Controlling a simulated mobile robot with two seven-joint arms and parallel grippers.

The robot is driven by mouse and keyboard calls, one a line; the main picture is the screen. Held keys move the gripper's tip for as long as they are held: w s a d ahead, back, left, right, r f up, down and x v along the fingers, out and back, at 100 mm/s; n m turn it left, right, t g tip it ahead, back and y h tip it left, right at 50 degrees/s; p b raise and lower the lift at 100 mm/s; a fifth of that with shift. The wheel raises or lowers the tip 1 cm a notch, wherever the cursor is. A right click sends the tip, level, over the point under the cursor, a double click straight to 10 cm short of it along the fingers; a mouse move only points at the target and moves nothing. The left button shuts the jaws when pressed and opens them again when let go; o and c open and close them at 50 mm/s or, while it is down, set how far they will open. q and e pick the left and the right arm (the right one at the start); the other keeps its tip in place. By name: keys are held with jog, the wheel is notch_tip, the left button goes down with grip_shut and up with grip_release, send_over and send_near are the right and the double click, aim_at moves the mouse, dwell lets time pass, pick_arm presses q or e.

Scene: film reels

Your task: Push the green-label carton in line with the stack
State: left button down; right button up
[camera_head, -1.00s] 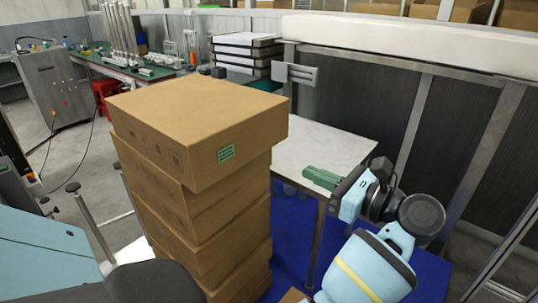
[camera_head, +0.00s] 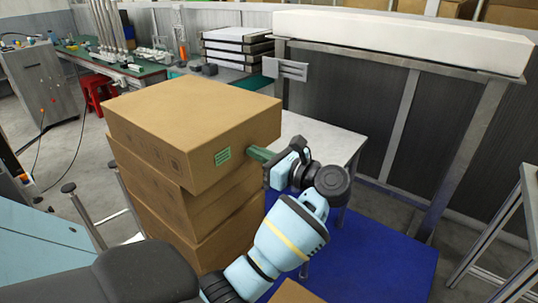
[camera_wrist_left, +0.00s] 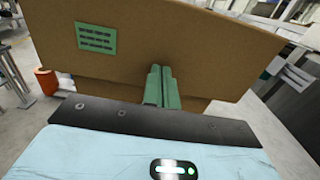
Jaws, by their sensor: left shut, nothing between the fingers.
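The green-label carton (camera_head: 185,110) is the brown top box of a stack of cartons (camera_head: 205,225). It overhangs the boxes below toward the right. Its green label (camera_head: 222,156) is on the face toward my arm, and the label also shows in the left wrist view (camera_wrist_left: 96,38). My left gripper (camera_head: 256,153) is shut and empty. Its green fingertips are at that face, just right of the label, and seem to touch it. In the wrist view the shut fingers (camera_wrist_left: 160,84) stand before the carton's lower edge. My right gripper is not in view.
A pale table (camera_head: 320,138) stands behind the stack, with a blue mat (camera_head: 375,240) on the floor to the right. Another carton (camera_head: 296,292) shows at the bottom edge. Metal posts (camera_head: 88,215) stand left of the stack.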

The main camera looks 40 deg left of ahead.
aim_at(240, 146)
pick_arm(q)
jog(key=shift+a, duration=0.2)
jog(key=a, duration=0.1)
jog(key=a+b, duration=0.1)
jog(key=a, duration=0.1)
jog(key=a+b, duration=0.1)
jog(key=a, duration=0.1)
jog(key=shift+s+a+f, duration=0.1)
jog(key=shift+s+a, duration=0.1)
jog(key=shift+s, duration=0.15)
jog(key=shift+a, duration=0.45)
jog(key=shift+d, duration=0.1)
